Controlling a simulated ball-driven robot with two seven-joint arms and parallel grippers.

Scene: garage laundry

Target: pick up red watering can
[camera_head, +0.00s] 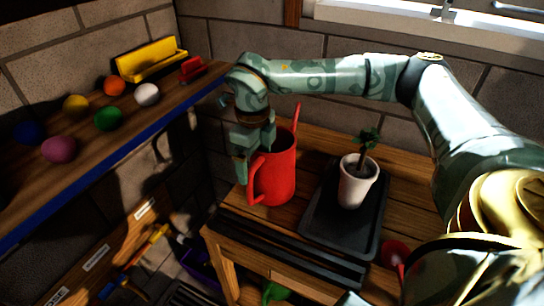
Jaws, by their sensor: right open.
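The red watering can (281,178) stands upright on the wooden table (300,253), near its left end. Its handle faces the front left and its thin spout points up at the back. My right gripper (252,158) comes down at the can's upper left, above the handle. Its fingers are open, with the near one close to the handle top. I cannot tell whether they touch the can. The far finger is partly hidden behind the near one. My left gripper is not in view.
A black tray (322,226) with a white potted plant (352,188) stands right of the can. A wooden shelf (170,113) at left holds several coloured balls and a yellow holder (150,62). A red round object (394,252) lies near the table's front right.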

